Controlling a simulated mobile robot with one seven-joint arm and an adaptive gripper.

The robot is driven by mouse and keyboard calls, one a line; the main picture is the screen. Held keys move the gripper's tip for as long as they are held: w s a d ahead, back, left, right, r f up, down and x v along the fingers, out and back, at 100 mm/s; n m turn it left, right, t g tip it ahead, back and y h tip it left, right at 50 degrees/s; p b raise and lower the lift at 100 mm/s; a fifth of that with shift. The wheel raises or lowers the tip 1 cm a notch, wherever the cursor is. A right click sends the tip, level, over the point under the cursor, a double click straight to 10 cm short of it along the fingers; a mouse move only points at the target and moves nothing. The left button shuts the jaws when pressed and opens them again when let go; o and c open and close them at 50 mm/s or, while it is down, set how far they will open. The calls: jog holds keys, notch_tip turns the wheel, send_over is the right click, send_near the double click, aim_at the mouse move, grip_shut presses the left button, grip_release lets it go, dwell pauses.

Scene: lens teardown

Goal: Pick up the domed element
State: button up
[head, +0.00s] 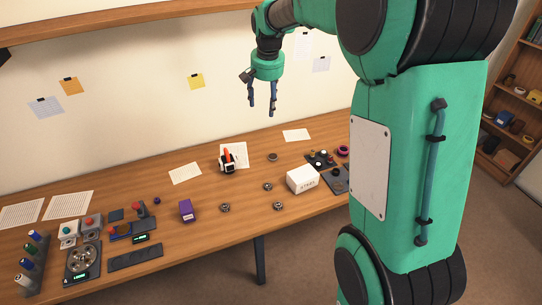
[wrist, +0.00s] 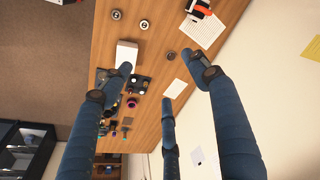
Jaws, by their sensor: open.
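My gripper (head: 262,110) is open and empty, high above the back of the wooden workbench (head: 160,250). Its blue fingers are spread wide in the wrist view (wrist: 160,80), with nothing between them but the bench far below. A dark tray (head: 310,158) with several small pale and dark pieces lies at the bench's right part; the tray also shows in the wrist view (wrist: 146,92). The pieces are too small to tell which one is the domed element. Small dark rings (head: 268,187) and a dark round piece (head: 273,156) lie on the bare wood.
A white box (head: 302,179) stands in front of the tray. Paper sheets (head: 185,173) lie towards the back. My arm hides the bench's right end. The air around my gripper is clear.

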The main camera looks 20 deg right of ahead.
jog(key=w+d+f+m+g, duration=0.1)
jog(key=w+d+f, duration=0.2)
jog(key=w+f, duration=0.4)
jog(key=w+d+f+m, duration=0.1)
jog(key=w+d+f, duration=0.2)
jog(key=w+f, duration=0.35)
jog(key=m+g+p, duration=0.1)
jog(key=m, duration=0.1)
send_over(273, 155)
notch_tip(273, 155, down, 18)
jog(key=f, duration=0.1)
jog(key=shift+s+r, duration=0.25)
jog(key=shift+a, duration=0.1)
jog(key=shift+f, duration=4.3)
jog(key=shift+f+b, duration=0.1)
jog(key=shift+b, duration=0.2)
jog(key=shift+w+f, duration=0.1)
jog(key=shift+f, duration=2.4)
